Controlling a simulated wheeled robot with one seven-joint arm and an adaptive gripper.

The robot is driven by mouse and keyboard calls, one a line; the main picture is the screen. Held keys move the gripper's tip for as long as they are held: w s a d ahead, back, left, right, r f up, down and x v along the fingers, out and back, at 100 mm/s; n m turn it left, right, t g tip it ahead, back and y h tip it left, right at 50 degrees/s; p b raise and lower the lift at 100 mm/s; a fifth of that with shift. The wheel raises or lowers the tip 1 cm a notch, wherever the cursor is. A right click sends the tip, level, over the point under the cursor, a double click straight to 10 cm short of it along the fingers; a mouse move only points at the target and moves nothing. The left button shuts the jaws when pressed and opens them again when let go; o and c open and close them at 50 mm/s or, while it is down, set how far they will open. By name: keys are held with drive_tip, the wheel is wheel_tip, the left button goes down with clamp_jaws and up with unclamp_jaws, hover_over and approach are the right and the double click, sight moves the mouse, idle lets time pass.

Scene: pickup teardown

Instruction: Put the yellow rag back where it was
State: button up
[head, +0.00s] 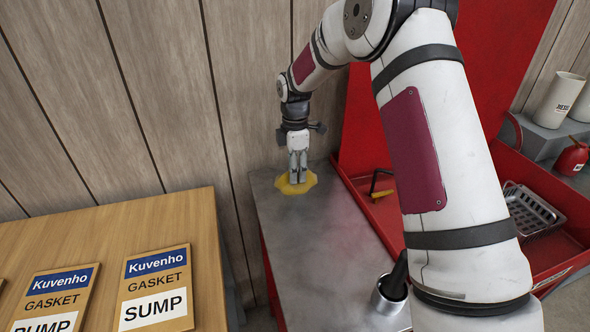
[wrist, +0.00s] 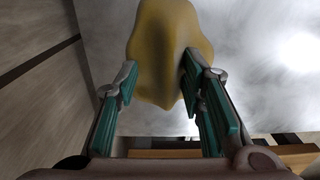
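The yellow rag (head: 307,184) lies as a small flat heap on the grey metal bench top (head: 310,222), at its far end near the wooden wall. My gripper (head: 298,178) points down right over the rag and hides its middle in the head view. In the wrist view the rag (wrist: 168,50) shows ahead of and between the fingertips. My gripper (wrist: 160,92) has its two green-padded fingers spread apart there. The right finger overlaps the rag's edge in the picture; I cannot tell whether it touches.
A red tray (head: 375,205) with a wire basket (head: 533,210) sits right of the bench top. A metal cup (head: 388,297) with a black handle stands near its front. A wooden table (head: 100,225) with gasket boxes (head: 155,290) is at left. The bench middle is clear.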

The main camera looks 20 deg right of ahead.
wheel_tip(320, 180, up, 12)
drive_tip(key=f+p, duration=0.1)
drive_tip(key=p, duration=0.1)
drive_tip(key=s+r+m+t, duration=0.1)
drive_tip(key=s+r+m, duration=0.3)
drive_tip(key=s+r, duration=0.55)
drive_tip(key=s+r+m+t, duration=0.1)
drive_tip(key=s+r+m, duration=0.25)
drive_tip(key=s, duration=0.55)
drive_tip(key=s+r+m+t, duration=0.1)
drive_tip(key=s+r+m, duration=0.3)
drive_tip(key=s, duration=0.5)
drive_tip(key=s+f+m+t, duration=0.1)
drive_tip(key=s+f+m, duration=0.1)
drive_tip(key=s, duration=0.3)
drive_tip(key=s+f+m, duration=0.2)
drive_tip(key=s+m, duration=0.2)
drive_tip(key=s, duration=0.2)
drive_tip(key=shift+s+d+f+t, duration=0.15)
drive_tip(key=shift+s+f+t, duration=0.15)
drive_tip(key=shift+t, duration=0.1)
drive_tip(key=shift+d+m, duration=0.15)
drive_tip(key=shift+m, duration=0.1)
